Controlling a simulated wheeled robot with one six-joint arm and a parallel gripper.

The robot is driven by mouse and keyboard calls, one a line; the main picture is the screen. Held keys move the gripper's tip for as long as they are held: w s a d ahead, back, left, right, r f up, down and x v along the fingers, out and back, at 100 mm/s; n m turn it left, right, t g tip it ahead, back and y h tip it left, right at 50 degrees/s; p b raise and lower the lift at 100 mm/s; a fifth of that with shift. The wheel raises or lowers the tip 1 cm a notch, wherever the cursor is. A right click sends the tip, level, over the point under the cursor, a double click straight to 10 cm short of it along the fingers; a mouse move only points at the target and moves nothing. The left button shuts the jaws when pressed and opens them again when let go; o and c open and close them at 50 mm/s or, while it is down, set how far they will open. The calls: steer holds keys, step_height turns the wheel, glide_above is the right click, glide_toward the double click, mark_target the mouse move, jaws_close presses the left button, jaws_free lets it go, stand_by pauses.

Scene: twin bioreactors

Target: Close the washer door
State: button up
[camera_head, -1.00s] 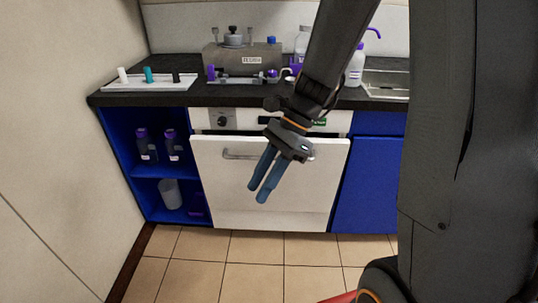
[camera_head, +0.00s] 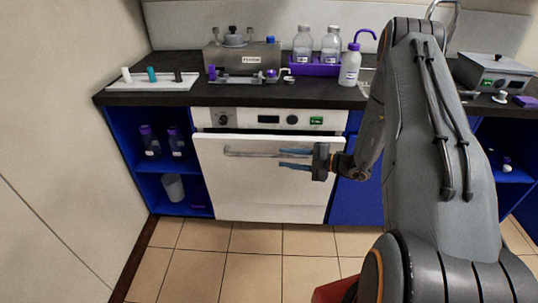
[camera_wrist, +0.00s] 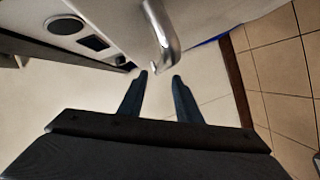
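The washer door (camera_head: 265,190) is a white front panel below the control panel in the head view. Its top edge appears to stand slightly forward of the machine, so it looks a little ajar. A metal bar handle (camera_head: 250,154) runs across its upper part. My gripper (camera_head: 281,160) is in front of the door at the handle's right part, with its blue fingers pointing left. In the wrist view the two fingers (camera_wrist: 160,76) are apart with nothing between them. The handle (camera_wrist: 165,42) shows just beyond the fingertips. I cannot tell whether they touch the door.
The washer's control panel (camera_head: 270,119) sits under the dark countertop (camera_head: 180,98). An open blue shelf (camera_head: 146,168) with bottles is left of the door; a blue cabinet front (camera_head: 357,203) is right. The tiled floor (camera_head: 255,265) in front is clear.

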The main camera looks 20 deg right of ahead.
mark_target(274, 156)
steer(key=x, duration=0.7)
steer(key=shift+w+a+f+p, duration=0.1)
steer(key=shift+w+a+p, duration=0.2)
steer(key=shift+p, duration=0.1)
jaws_close()
